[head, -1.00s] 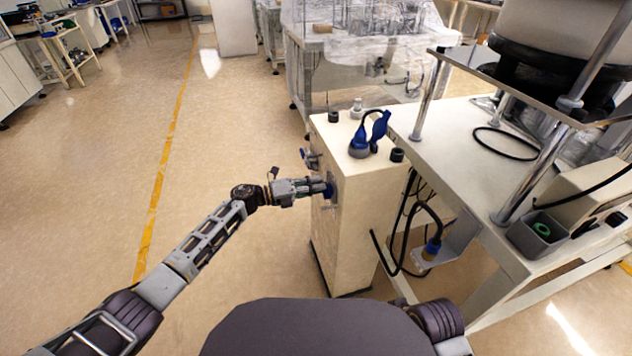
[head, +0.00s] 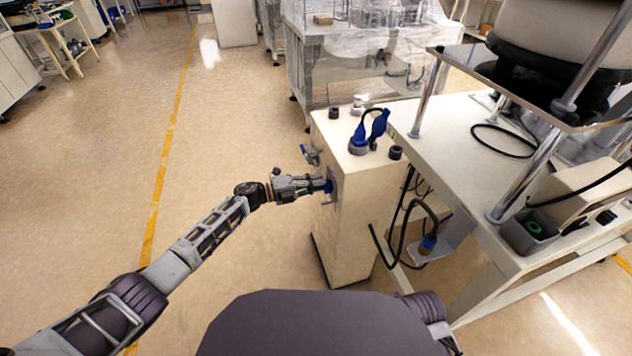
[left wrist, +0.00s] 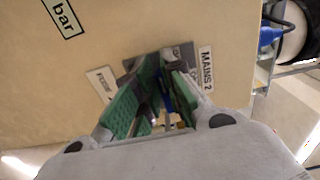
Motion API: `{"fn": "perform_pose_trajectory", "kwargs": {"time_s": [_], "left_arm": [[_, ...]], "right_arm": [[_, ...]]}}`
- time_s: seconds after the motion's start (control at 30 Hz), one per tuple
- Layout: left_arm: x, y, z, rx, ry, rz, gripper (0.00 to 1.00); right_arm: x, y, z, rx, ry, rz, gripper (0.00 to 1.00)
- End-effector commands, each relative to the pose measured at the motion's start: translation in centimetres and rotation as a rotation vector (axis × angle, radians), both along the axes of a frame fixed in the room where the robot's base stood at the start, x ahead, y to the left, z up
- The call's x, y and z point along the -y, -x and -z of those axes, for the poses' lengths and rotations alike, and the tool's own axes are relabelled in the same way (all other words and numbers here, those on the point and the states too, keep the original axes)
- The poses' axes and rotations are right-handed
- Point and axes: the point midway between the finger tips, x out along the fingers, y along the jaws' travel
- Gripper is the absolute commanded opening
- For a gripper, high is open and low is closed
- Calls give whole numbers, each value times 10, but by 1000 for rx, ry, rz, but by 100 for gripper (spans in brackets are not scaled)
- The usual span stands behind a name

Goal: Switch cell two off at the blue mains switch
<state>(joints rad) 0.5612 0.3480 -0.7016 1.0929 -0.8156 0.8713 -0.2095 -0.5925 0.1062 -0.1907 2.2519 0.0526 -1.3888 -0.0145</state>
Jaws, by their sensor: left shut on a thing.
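The blue mains switch (head: 329,186) is on the left-facing side of a cream cabinet (head: 350,215). In the left wrist view its blue handle (left wrist: 165,97) stands between the green finger pads, in front of a grey plate beside a label reading MAINS 2 (left wrist: 207,69). My left gripper (head: 322,186) reaches in from the left and is shut on this handle; its fingers cover much of the switch. The switch's on and off marks cannot be read. My right gripper is not in view.
A small lever fitting (head: 310,154) sits on the same cabinet side, just beyond my gripper. A blue plug with a cable (head: 375,125) is on the cabinet top. A bench with a bowl feeder (head: 470,160) adjoins on the right. The floor (head: 225,130) at left is clear.

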Motion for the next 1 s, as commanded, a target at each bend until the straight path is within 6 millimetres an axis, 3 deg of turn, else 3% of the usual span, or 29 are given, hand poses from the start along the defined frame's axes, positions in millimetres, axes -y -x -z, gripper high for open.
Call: {"fn": "perform_pose_trajectory", "kwargs": {"time_s": [0.23,0.27,0.43,1.0], "left_arm": [[-1,-1,1,-2,0,-3,0],[-1,-1,1,-2,0,-3,12],[-1,-1,1,-1,0,-2,32],[-9,2,1,-1,0,-2,32]], "right_arm": [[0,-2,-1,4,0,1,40],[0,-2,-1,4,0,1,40],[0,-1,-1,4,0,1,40],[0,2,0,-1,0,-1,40]]}}
